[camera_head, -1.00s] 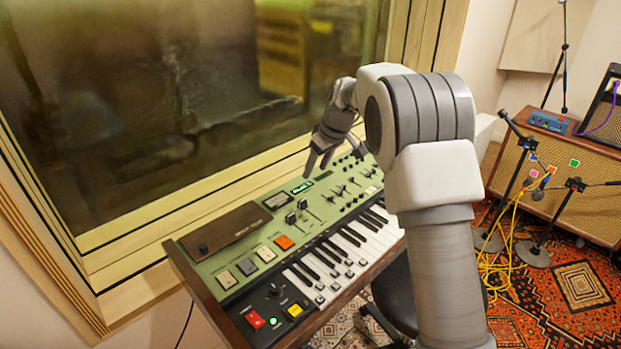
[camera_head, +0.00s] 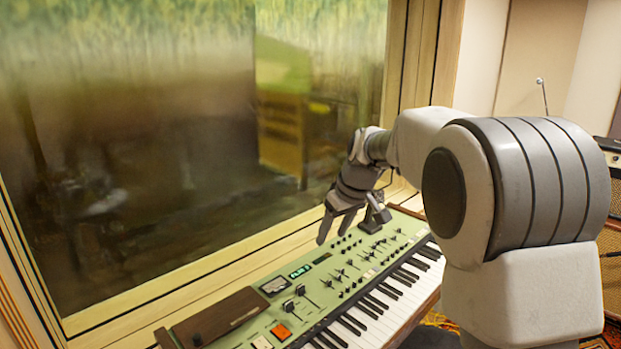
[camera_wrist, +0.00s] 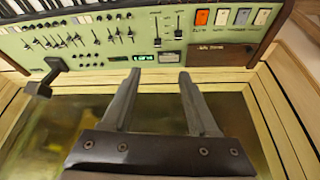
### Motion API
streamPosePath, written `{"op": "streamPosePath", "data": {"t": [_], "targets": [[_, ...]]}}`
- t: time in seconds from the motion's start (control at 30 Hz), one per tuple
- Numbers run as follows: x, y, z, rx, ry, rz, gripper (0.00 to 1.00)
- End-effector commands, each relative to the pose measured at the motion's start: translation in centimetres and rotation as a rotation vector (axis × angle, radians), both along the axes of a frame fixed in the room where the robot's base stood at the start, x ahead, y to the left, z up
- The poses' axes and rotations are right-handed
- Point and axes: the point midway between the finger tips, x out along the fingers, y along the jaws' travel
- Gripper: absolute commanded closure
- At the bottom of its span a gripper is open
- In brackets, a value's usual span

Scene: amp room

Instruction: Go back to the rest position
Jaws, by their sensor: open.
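My gripper (camera_head: 339,217) is open, with nothing between its fingers, above the back edge of the green keyboard synthesizer (camera_head: 345,262) in the head view. In the wrist view my gripper (camera_wrist: 159,82) shows two parted grey fingers pointing toward the synthesizer panel (camera_wrist: 95,38). Sliders, a small lit display and an orange button show on that panel. My arm hides the right end of the keyboard in the head view.
A large window (camera_head: 180,130) with a wooden frame stands close behind the synthesizer. A dark object (camera_wrist: 44,84) on a short arm juts out from the synthesizer's back edge. An amplifier (camera_head: 609,200) stands at the far right, partly cut off.

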Motion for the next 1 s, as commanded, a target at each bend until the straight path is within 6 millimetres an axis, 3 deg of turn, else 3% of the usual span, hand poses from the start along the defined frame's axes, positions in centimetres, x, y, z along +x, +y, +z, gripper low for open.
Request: {"op": "streamPosePath", "data": {"t": [0.03,0.2,0.5,0.8,1.0], "targets": [[-1.7,-0.7,2.1,0.002,-0.006,-0.029,0.4],[-7.1,-2.4,6.0,0.008,-0.009,-0.127,0.4],[-17.2,-5.1,10.3,0.015,-0.027,-0.295,0.4],[-27.0,-7.3,11.1,0.019,-0.057,-0.464,0.4],[-31.7,-8.3,10.1,0.019,-0.078,-0.557,0.4]]}}
